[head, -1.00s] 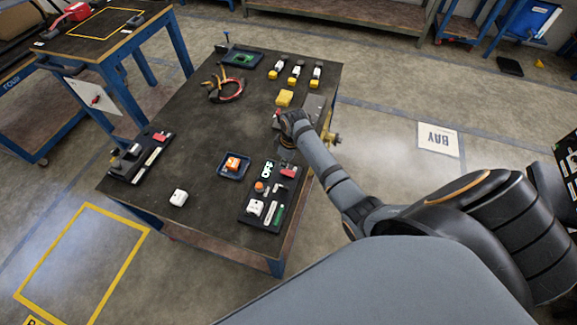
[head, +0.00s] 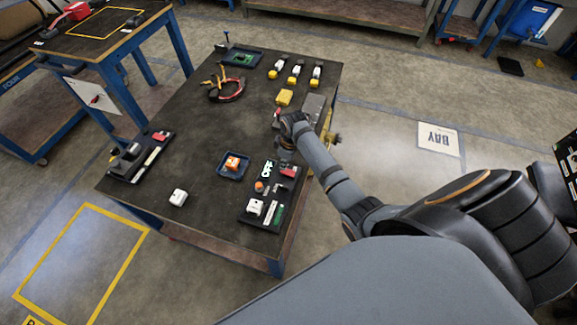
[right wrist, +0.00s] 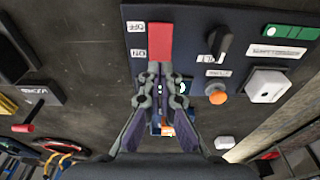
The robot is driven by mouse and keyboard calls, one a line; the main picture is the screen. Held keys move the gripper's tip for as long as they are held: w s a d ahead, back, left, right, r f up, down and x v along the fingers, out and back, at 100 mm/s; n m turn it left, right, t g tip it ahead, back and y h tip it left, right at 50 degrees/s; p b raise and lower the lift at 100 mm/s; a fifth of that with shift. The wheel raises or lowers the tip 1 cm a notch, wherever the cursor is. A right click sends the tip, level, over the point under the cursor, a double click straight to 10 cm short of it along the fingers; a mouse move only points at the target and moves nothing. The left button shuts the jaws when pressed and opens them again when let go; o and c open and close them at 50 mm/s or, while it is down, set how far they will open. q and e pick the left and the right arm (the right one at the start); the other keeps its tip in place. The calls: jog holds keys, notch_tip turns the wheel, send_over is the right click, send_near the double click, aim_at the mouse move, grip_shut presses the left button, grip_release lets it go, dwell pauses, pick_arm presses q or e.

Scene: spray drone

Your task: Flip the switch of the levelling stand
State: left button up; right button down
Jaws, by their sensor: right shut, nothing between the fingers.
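A dark panel (right wrist: 200,25) carries a long red switch piece (right wrist: 159,42) with small white labels beside it. It also carries a black knob (right wrist: 222,42), an orange button (right wrist: 216,92) and a white block (right wrist: 266,85). The panel (head: 246,214) is at the table's near right corner in the head view. My right gripper (right wrist: 160,72) is shut and empty, its tips at the lower end of the red piece. Whether they touch it I cannot tell. In the head view the right gripper (head: 286,152) hangs over the panel's far end. My left gripper is out of view.
A blue tray (head: 222,171) with an orange block stands left of the panel, and a white cube (head: 178,197) is farther left. Another dark panel (head: 125,172) lies at the table's left edge. A red cable coil (head: 232,92) lies farther back. The table's middle is clear.

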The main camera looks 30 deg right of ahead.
jog(key=shift+f+b, duration=0.55)
jog(key=shift+f, duration=0.5)
dwell(0.9)
notch_tip(320, 180, up, 7)
jog(key=p, duration=0.8)
jog(key=shift+r, duration=0.1)
jog(key=shift+s, duration=0.1)
